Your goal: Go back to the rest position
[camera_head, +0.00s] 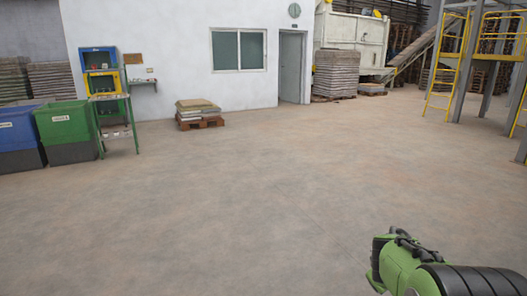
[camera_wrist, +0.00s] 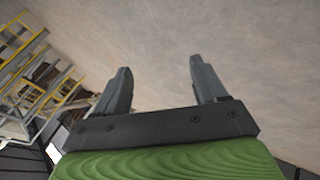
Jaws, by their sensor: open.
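In the wrist view my gripper (camera_wrist: 160,85) has its two dark fingers spread well apart, with nothing between them. Bare concrete floor shows beyond the fingertips. In the head view, part of my green and black arm shows at the lower right, over open floor and away from every object. The fingers cannot be made out there.
A blue bin (camera_head: 18,128), a green bin (camera_head: 66,122) and a green stand (camera_head: 113,120) are at the left. A pallet with sacks (camera_head: 199,113) sits by the white wall. Yellow ladders (camera_head: 446,65) stand at the right. The middle floor (camera_head: 240,200) is clear.

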